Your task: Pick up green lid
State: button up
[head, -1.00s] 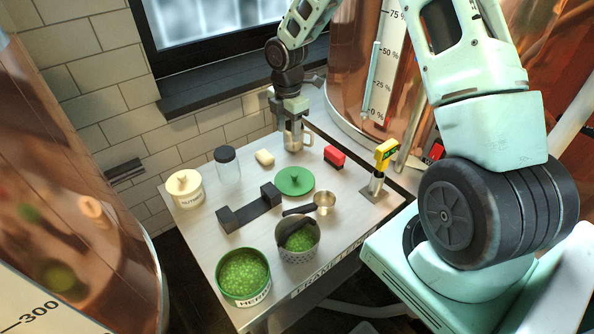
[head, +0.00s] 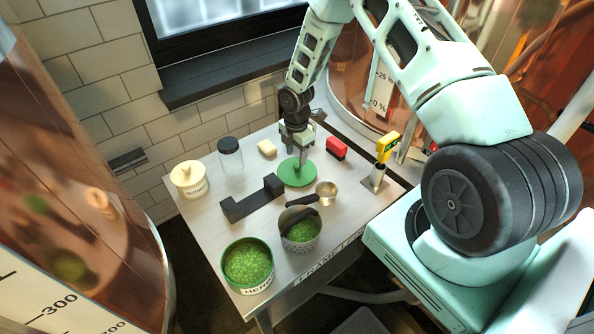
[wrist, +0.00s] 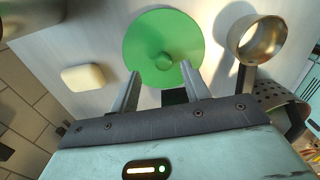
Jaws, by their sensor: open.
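The green lid (head: 297,174) is a round disc with a small green knob in its middle, lying flat on the table. It also shows in the wrist view (wrist: 150,35), just beyond my fingertips. My gripper (head: 297,157) is open and empty, pointing down over the far part of the lid. In the wrist view, my two fingers (wrist: 161,75) reach over the lid's near edge, with the knob ahead between their lines. I cannot tell how high the tips are above the lid.
A metal cup (head: 326,188) stands close right of the lid, a dark bracket (head: 243,203) left. A red block (head: 336,148) and pale soap-like block (head: 267,148) lie behind. A perforated pot (head: 300,239), green-filled tin (head: 247,268), cream canister (head: 189,180) and jar (head: 231,157) stand around.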

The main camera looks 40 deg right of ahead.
aim_at(297, 165)
jog(key=shift+s+a+f+p, duration=0.15)
jog(key=shift+f+p, duration=0.2)
jog(key=shift+f, duration=0.8)
jog(key=shift+s+d+f+p, duration=0.1)
jog(key=shift+f+p, duration=0.2)
jog(key=shift+f, duration=0.8)
grip_shut()
jog(key=shift+r, duration=0.2)
